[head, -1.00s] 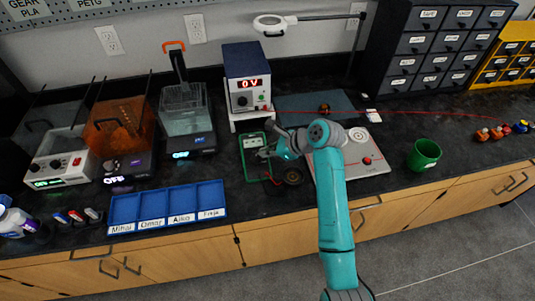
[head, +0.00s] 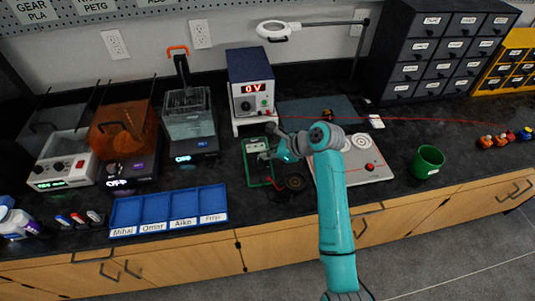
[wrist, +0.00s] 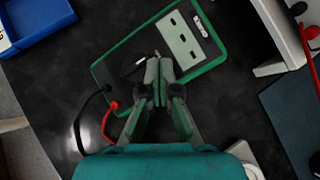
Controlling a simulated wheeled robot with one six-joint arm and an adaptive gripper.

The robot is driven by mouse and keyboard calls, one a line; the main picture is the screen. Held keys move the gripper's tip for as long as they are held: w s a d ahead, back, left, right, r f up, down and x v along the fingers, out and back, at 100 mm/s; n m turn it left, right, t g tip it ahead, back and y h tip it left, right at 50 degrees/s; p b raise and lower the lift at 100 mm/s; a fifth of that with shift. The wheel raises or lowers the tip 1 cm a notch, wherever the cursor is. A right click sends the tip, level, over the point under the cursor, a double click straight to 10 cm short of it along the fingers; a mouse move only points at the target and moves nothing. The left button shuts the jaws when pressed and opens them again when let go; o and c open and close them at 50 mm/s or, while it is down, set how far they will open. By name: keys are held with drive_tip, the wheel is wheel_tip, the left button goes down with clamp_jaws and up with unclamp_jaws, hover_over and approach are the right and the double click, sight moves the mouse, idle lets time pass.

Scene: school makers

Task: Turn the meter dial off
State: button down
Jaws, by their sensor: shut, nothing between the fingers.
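The meter (head: 257,175) is a green-edged handheld unit lying on the dark bench, in front of the power supply. In the wrist view the meter (wrist: 207,66) shows a pale face panel at its upper end. Its dark dial (wrist: 132,66) is at the lower part, partly hidden by my fingers, so its setting cannot be read. My gripper (wrist: 159,66) is shut and empty, its tips over the meter beside the dial. Whether they touch it I cannot tell. In the head view my gripper (head: 268,155) covers part of the meter.
Black and red leads (wrist: 114,105) run from the meter's near end. A power supply (head: 250,84) reading 0V stands behind it. A blue tray (head: 168,209) lies to the left.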

drive_tip(key=shift+s+f, duration=0.1)
drive_tip(key=shift+s, duration=0.05)
drive_tip(key=shift+s+a+f, duration=0.15)
drive_tip(key=shift+s+f, duration=0.2)
drive_tip(key=shift+s, duration=0.35)
drive_tip(key=shift+w+d, duration=0.2)
drive_tip(key=shift+d, duration=0.2)
drive_tip(key=d, duration=0.1)
drive_tip(key=d+r, duration=0.1)
drive_tip(key=w+d, duration=0.1)
drive_tip(key=d, duration=0.1)
drive_tip(key=shift+w+d+r, duration=0.1)
drive_tip(key=shift+r, duration=0.15)
drive_tip(key=d+r, duration=0.5)
drive_tip(key=r, duration=0.2)
